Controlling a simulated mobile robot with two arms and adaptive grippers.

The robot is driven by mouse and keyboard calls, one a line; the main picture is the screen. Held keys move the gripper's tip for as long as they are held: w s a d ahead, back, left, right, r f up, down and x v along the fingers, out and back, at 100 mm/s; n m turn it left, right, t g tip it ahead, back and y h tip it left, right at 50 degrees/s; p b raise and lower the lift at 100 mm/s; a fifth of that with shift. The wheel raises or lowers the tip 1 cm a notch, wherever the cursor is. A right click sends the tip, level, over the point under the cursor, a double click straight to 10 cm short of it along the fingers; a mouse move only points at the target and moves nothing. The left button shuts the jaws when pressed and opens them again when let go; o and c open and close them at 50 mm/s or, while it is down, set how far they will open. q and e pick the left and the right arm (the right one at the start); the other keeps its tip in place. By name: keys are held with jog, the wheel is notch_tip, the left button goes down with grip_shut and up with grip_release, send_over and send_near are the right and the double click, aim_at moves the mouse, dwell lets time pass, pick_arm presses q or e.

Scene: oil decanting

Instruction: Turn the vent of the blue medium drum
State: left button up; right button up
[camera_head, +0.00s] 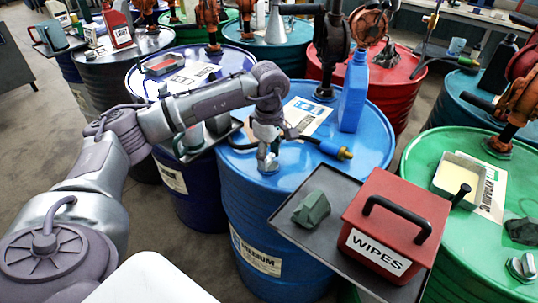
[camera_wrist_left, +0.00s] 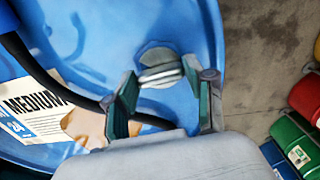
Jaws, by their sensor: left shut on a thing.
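The blue medium drum (camera_head: 358,165) stands upright in the middle of the head view, with a MEDIUM label (camera_head: 254,256) on its side. Its top also fills much of the left wrist view (camera_wrist_left: 195,25). The vent (camera_head: 268,166) is a small metal fitting near the left front of the drum top. My left gripper (camera_head: 266,148) reaches down over it from the left. In the left wrist view the vent (camera_wrist_left: 160,72) sits between the fingertips of my left gripper (camera_wrist_left: 162,82), which is shut on it. My right gripper is not in view.
A hose with a brass end (camera_head: 343,154) lies across the drum top, close to my gripper. A blue bottle (camera_head: 354,90) and a pump (camera_head: 331,50) stand behind. A tray (camera_head: 322,187) with a red WIPES box (camera_head: 395,222) and green rag (camera_head: 311,209) juts out at front right.

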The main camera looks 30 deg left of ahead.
aim_at(269, 157)
pick_arm(q)
jog(key=shift+r, duration=0.1)
jog(key=o, duration=1.2)
jog(key=shift+c, duration=0.2)
notch_tip(269, 157, up, 12)
